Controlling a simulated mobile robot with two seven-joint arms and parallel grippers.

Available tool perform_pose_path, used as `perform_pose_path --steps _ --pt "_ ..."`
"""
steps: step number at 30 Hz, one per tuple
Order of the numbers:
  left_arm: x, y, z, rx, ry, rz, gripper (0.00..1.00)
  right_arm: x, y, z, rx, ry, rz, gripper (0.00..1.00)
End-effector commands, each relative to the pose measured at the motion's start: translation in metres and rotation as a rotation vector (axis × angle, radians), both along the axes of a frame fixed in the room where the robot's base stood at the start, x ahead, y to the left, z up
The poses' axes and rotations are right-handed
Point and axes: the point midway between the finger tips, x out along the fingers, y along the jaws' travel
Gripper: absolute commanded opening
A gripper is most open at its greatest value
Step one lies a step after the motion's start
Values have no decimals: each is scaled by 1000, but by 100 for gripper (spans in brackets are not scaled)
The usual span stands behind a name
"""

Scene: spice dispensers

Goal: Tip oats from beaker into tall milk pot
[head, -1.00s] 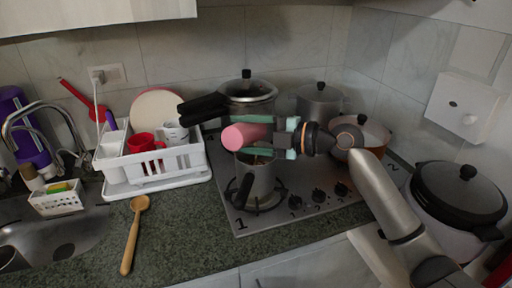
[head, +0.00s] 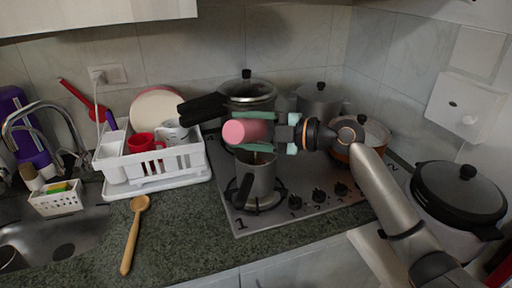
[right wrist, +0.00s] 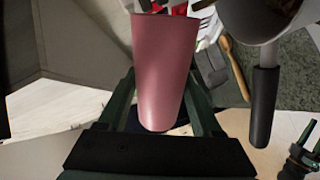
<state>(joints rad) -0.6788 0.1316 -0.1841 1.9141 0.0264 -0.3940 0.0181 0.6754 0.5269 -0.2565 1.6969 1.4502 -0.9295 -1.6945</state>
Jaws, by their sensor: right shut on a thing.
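The pink beaker (head: 243,132) is held on its side above the tall steel milk pot (head: 259,180) on the front burner. My right gripper (head: 268,132) is shut on the beaker, with its green fingers on either side. In the right wrist view the beaker (right wrist: 165,65) lies between the fingers, with the pot's black handle (right wrist: 265,105) to its right. The beaker's inside is hidden, and I cannot tell whether oats are in it. The pot's inside is mostly hidden under the beaker and gripper.
A pressure cooker (head: 247,92) with a long black handle stands just behind. A lidded pot (head: 319,100) and a copper-coloured pan (head: 372,133) are at the back right of the hob. A dish rack (head: 160,165) and wooden spoon (head: 132,235) are on the left.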

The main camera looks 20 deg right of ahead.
Motion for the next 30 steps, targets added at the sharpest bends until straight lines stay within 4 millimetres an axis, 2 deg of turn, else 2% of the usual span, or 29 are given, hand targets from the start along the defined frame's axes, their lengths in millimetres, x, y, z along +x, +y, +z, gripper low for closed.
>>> perform_pose_path --steps 30 --pt "0 0 -1 0 0 0 50 5 -4 6 74 83 1 8"
